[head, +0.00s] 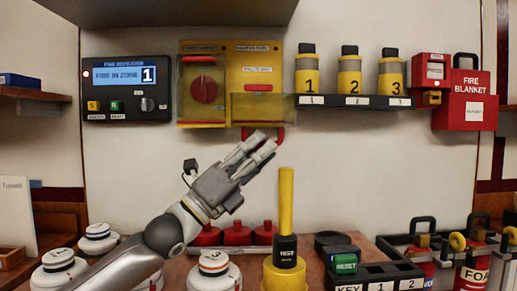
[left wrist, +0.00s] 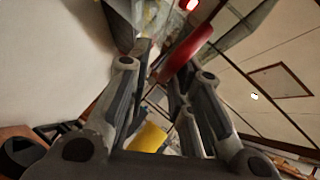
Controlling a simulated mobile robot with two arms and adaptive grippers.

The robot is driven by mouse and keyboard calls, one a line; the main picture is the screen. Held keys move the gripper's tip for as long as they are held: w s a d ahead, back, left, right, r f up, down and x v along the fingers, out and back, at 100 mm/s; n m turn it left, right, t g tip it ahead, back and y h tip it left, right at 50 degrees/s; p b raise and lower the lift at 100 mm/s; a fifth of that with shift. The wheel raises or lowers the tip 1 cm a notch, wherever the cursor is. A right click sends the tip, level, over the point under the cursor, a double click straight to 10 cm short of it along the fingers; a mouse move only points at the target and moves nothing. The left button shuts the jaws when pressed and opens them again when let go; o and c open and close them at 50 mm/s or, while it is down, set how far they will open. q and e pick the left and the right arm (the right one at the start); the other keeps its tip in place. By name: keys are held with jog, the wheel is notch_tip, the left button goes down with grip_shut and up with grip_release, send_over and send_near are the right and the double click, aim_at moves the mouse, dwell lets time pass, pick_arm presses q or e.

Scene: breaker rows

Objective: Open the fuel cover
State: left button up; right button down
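The yellow panel (head: 262,54) on the back wall has two sections with small labels, mostly too small to read; the right one appears to be the fuel section. The left section has a clear cover over a red round button (head: 205,90). On the right section, a see-through yellow cover (head: 262,108) sits low, with a red handle (head: 279,137) below it. My left gripper (head: 263,142) is at this handle, its fingers apart. In the left wrist view, a red bar (left wrist: 187,56) lies by the fingertips (left wrist: 157,68); firm contact cannot be told. My right gripper is out of view.
A shelf (head: 350,102) with several numbered yellow-and-black cylinders is right of the panel. A fire-zone display box (head: 126,88) is to its left. Below stand a yellow post (head: 286,200), red-topped items (head: 237,234) and white round units (head: 214,264).

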pick_arm(q)
jog(key=shift+o, duration=1.1)
jog(key=shift+w+a+f, duration=0.15)
jog(key=shift+w, duration=0.4)
jog(key=shift+s, duration=0.1)
jog(key=s+a+f, duration=0.1)
jog(key=s+a, duration=0.3)
jog(key=a, duration=0.3)
jog(key=s+a+f, duration=0.2)
jog(key=s+a, duration=0.1)
jog(key=a, duration=0.4)
jog(key=shift+s, duration=0.35)
jog(key=shift+d, duration=0.1)
